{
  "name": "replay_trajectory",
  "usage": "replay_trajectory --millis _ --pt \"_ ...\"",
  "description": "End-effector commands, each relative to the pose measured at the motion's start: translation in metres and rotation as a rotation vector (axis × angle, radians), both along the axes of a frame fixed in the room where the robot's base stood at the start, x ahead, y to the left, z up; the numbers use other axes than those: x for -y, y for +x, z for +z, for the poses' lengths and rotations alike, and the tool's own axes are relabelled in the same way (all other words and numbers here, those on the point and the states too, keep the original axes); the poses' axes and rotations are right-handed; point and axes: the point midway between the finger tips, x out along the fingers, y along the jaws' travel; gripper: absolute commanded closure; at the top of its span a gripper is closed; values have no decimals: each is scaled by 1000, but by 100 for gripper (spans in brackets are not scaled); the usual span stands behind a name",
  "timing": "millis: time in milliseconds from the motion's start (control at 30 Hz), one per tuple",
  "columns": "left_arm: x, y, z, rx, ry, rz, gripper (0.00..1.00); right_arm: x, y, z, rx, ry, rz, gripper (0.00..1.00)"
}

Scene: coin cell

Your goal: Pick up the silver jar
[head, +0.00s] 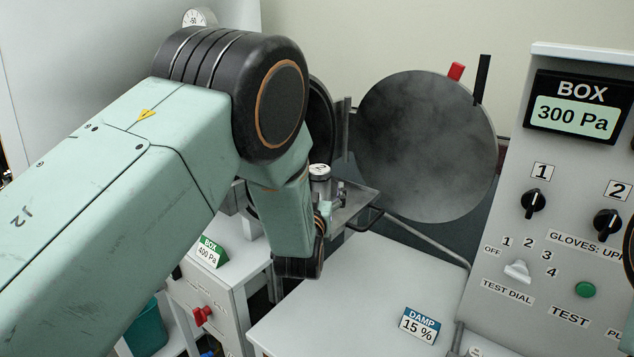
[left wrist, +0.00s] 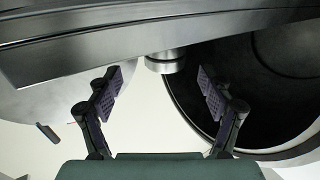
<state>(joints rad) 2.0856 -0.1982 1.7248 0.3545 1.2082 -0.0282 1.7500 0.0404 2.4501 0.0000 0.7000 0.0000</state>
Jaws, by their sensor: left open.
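The silver jar (head: 319,172) is a short metal cylinder with a pale marked lid, standing on a metal tray (head: 359,200) in the head view. In the left wrist view the jar (left wrist: 165,62) shows beyond the fingertips, roughly midway between them, partly cut off by the tray's edge. My left gripper (left wrist: 160,88) is open, with a dark padded finger on each side and nothing between them. In the head view my left arm's wrist is just below and in front of the jar and hides part of the tray. My right gripper is in neither view.
A round metal door (head: 427,145) stands open behind the tray. A control panel (head: 560,200) reading 300 Pa is at the right. A white table with a DAMP 15 % sign (head: 419,325) lies in front. A green BOX 400 Pa sign (head: 210,252) is at lower left.

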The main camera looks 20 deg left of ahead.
Motion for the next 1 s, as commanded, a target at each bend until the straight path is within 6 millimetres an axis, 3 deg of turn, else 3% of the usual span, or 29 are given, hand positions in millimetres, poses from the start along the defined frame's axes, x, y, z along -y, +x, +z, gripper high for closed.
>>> replay_trajectory --millis 500,833,1000 --pt "-15 50 -8 -1 -1 5 20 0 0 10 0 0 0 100" --pt "-17 56 -9 -1 0 6 20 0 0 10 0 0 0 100" --pt "-17 56 -9 -1 0 5 33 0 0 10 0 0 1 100"
